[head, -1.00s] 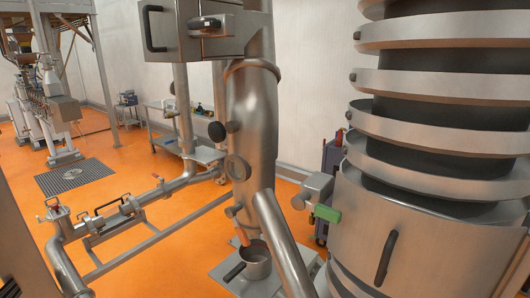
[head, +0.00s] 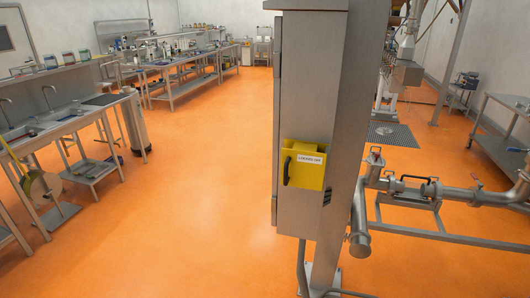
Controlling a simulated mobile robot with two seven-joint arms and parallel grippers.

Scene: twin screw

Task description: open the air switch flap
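A yellow box (head: 310,172) with a white label is mounted on the side of a tall grey metal cabinet (head: 308,90), right of the middle of the head view. The label is too small to read surely. A dark curved handle (head: 287,171) sits on the left side of the yellow box. The flap appears closed, as no opening shows. Neither of my grippers is in view.
Steel pipework (head: 425,188) and a low frame stand right of the cabinet. A steel table (head: 500,125) is at the right edge. Sinks and workbenches (head: 180,70) line the left and back. The orange floor (head: 190,200) left of the cabinet is clear.

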